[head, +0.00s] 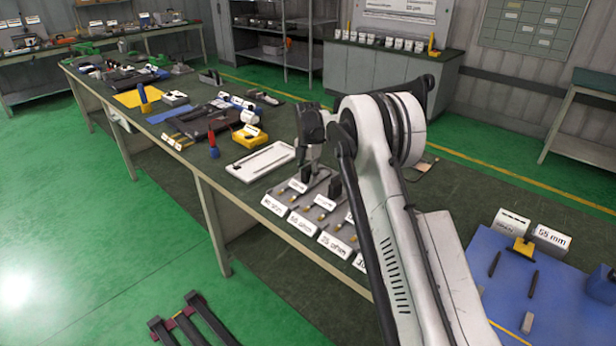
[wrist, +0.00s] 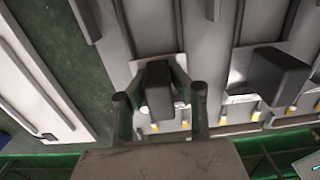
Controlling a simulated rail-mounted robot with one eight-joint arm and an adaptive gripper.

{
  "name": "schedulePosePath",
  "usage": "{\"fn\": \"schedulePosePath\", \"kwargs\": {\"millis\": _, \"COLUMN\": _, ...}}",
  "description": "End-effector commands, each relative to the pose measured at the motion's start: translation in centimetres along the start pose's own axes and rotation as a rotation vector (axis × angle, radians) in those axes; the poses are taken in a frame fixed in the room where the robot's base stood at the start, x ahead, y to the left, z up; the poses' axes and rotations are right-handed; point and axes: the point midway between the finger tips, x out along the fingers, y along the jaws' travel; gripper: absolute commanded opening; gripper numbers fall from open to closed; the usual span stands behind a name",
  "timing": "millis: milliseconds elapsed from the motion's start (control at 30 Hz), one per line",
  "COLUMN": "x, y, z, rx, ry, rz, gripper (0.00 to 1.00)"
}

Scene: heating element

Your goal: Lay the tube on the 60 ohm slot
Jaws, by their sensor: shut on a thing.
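My gripper (head: 309,176) is low over the far left end of a grey slotted tray (wrist: 215,55) on the bench. In the wrist view its two fingers (wrist: 158,97) stand on either side of a dark block (wrist: 159,88), and the gripper is shut on it. Whether the block touches the tray is unclear. No tube shows clearly in the gripper. White ohm labels (head: 301,222) line the tray's front edge; they are too small to tell the 60 ohm one surely. Several yellow-tipped pieces (head: 321,217) lie along the slots.
A second dark block (wrist: 272,75) stands to the right on the slotted tray. A white tray (head: 246,175) with a thin bar lies to the left. Tools, including a yellow box (head: 249,137), crowd the bench further left. A blue mat (head: 480,246) with small parts is at right.

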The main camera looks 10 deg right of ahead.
Motion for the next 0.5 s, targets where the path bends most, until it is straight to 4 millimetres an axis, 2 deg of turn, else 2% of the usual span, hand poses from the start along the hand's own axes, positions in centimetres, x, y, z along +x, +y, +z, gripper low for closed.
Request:
{"fn": "schedulePosePath", "kwargs": {"millis": 33, "x": 0.27, "y": 0.00, "z": 0.00, "rx": 0.000, "ry": 0.000, "rz": 0.000, "gripper": 0.00}}
{"fn": "schedulePosePath", "kwargs": {"millis": 67, "x": 0.19, "y": 0.00, "z": 0.00, "rx": 0.000, "ry": 0.000, "rz": 0.000, "gripper": 0.25}}
{"fn": "schedulePosePath", "kwargs": {"millis": 167, "x": 0.14, "y": 0.00, "z": 0.00, "rx": 0.000, "ry": 0.000, "rz": 0.000, "gripper": 0.38}}
{"fn": "schedulePosePath", "kwargs": {"millis": 500, "x": -0.12, "y": 0.00, "z": 0.00, "rx": 0.000, "ry": 0.000, "rz": 0.000, "gripper": 0.40}}
